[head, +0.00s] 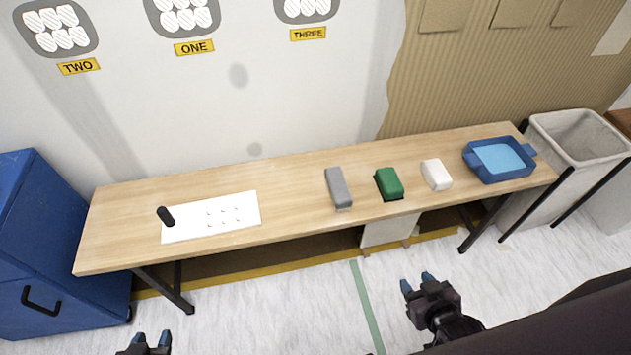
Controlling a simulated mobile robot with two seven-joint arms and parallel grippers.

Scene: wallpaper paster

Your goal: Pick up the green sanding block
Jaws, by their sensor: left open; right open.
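The green sanding block (389,183) lies on the wooden table (290,173), right of the middle, with a dark underside showing. A grey block (338,187) lies to its left and a white block (436,174) to its right, both apart from it. My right gripper (418,283) is open and empty in front of the table, over the floor, below and to the right of the green block. My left gripper (152,339) is at the bottom edge, partly cut off, open and far from the block.
A white sheet (240,215) with a black cylinder (165,216) lies on the table's left. A blue tray (483,174) with light blue contents sits at the right end. A grey bin (573,135) stands to the right, a blue cabinet (50,230) to the left.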

